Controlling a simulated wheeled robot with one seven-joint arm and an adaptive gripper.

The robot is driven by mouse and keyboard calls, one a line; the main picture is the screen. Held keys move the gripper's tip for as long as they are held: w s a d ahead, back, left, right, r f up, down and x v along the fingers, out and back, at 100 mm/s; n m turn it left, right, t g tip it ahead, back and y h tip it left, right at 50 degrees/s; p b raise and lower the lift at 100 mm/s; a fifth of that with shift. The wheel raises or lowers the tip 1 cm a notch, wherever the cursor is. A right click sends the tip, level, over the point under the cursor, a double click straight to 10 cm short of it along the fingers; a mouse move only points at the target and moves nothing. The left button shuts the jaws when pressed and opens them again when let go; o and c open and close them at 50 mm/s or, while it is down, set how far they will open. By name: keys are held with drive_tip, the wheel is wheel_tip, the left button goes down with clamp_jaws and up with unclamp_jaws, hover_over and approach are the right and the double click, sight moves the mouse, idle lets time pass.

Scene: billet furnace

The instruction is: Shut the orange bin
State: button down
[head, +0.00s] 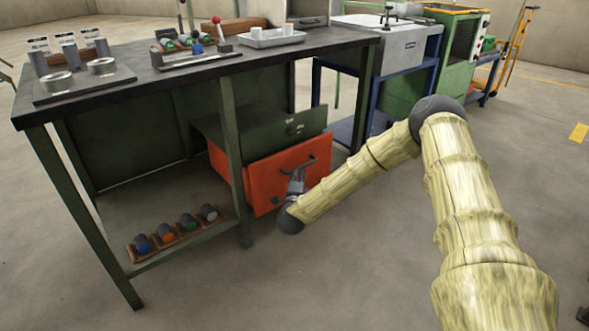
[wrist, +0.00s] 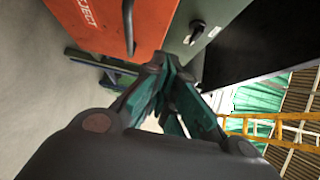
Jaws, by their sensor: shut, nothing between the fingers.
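The orange bin (head: 264,178) is under the workbench, its front standing out from the frame and a dark handle near its upper right. In the wrist view its orange face (wrist: 105,22) fills the upper left, with partly cut-off white lettering and the dark handle (wrist: 129,28). My gripper (head: 298,176) is shut and empty, close in front of the orange face and below the handle. In the wrist view the fingertips of my gripper (wrist: 160,62) lie just below the handle's end in the picture. I cannot tell whether they touch the bin.
The workbench (head: 130,62) carries trays and parts. A bench leg (head: 233,150) stands left of the bin. A rack of coloured cylinders (head: 175,240) lies on the lower shelf. Floor (head: 330,270) in front is clear.

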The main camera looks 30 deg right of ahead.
drive_tip(key=a+f+b, duration=0.1)
drive_tip(key=a+b, duration=0.2)
drive_tip(key=b, duration=0.9)
approach(288, 154)
drive_tip(key=w+d, duration=0.2)
drive_tip(key=d, duration=0.1)
drive_tip(key=shift+w+a+f+b, duration=0.1)
drive_tip(key=shift+w+b, duration=0.05)
drive_tip(key=shift+w, duration=0.3)
drive_tip(key=shift+w+a+f+b, duration=0.1)
drive_tip(key=shift+w+b, duration=0.05)
drive_tip(key=shift+w, duration=0.3)
